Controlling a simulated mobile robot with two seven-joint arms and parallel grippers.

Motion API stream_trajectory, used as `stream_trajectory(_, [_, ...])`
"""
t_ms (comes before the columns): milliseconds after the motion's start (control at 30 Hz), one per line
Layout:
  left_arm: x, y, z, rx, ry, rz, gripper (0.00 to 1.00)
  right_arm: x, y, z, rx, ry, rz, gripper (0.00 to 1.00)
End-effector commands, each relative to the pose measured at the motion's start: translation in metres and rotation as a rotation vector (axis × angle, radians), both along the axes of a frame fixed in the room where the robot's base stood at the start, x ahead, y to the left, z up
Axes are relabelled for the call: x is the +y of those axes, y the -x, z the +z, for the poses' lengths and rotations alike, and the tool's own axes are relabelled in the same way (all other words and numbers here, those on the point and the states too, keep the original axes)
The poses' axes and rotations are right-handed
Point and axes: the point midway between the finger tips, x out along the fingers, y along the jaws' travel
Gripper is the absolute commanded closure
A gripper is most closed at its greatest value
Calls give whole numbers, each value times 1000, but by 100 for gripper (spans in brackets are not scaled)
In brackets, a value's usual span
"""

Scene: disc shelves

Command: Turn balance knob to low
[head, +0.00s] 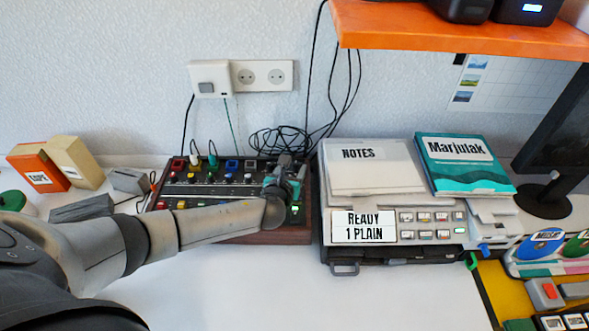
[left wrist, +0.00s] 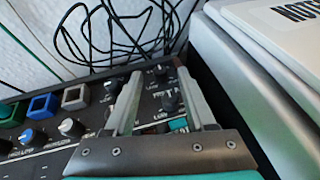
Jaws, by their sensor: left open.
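The control panel (head: 222,205) is a dark box with a wooden edge and rows of coloured knobs and buttons, left of the printer. My left gripper (head: 284,165) is over its right end. In the left wrist view, my left gripper (left wrist: 160,72) is open, with two grey fingers apart. A black knob (left wrist: 170,102) shows between the fingers, and I cannot see any contact. Another black knob (left wrist: 113,86) is just left of the left finger. Small labels are blurred, so I cannot tell which is the balance knob. My right gripper is not in view.
A printer (head: 345,212) with a notes sheet (head: 370,172) and a teal book (head: 465,165) stands close to the panel's right side. Loose black cables (head: 275,140) lie behind it. An orange shelf (head: 440,35) overhangs at the upper right. The white table in front is clear.

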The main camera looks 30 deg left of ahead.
Motion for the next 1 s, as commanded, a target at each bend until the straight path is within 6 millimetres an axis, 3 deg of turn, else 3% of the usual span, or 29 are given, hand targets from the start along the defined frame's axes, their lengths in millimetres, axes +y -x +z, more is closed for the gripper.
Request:
stream_trajectory(233, [4, -21, -10, 0, 1, -1, 44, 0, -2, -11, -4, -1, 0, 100])
stream_trajectory(633, [5, -24, -10, 1, 1, -1, 44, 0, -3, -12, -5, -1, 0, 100])
stream_trajectory(1000, [5, -24, -11, 1, 1, -1, 86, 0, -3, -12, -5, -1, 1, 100])
